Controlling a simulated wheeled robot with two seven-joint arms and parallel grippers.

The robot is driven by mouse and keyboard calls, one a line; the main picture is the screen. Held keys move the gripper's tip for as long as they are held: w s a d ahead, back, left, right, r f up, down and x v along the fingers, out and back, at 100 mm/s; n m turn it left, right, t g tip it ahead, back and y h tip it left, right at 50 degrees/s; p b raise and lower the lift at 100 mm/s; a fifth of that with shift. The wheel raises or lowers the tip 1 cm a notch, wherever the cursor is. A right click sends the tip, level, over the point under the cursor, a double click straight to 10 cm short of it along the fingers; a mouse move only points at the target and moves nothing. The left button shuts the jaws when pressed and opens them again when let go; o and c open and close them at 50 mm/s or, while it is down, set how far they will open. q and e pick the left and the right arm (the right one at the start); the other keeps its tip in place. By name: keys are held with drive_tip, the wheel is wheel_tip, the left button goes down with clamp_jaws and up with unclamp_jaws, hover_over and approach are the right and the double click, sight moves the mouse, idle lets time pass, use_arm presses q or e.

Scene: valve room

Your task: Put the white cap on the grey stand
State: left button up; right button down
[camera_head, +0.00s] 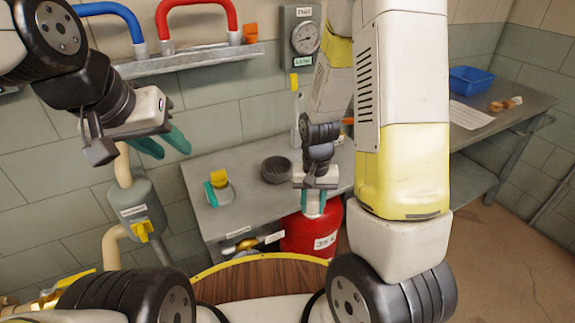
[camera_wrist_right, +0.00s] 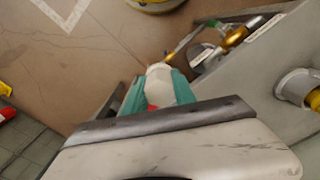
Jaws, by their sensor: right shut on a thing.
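The white cap (camera_wrist_right: 159,84) sits between the teal fingers of my right gripper (camera_wrist_right: 160,90) in the right wrist view. A dark grey round piece (camera_head: 276,169), which looks like the stand, is on the table left of and behind that gripper. My left gripper (camera_head: 163,143) is raised at the left, with its teal fingers apart and empty, away from the table.
A fitting with a yellow top (camera_head: 219,186) stands on the table (camera_head: 240,215) left of the grey piece. The red canister (camera_head: 312,236) is below the table's front. A blue tray (camera_head: 471,80) lies on another table at the right. A gauge (camera_head: 305,38) hangs on the wall.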

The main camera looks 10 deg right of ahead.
hover_over(312, 192)
drive_tip(key=shift+f, duration=0.75)
drive_tip(key=shift+s+f, duration=0.1)
drive_tip(key=shift+f, duration=1.55)
drive_tip(key=shift+f, duration=0.2)
drive_tip(key=c, duration=1)
unclamp_jaws()
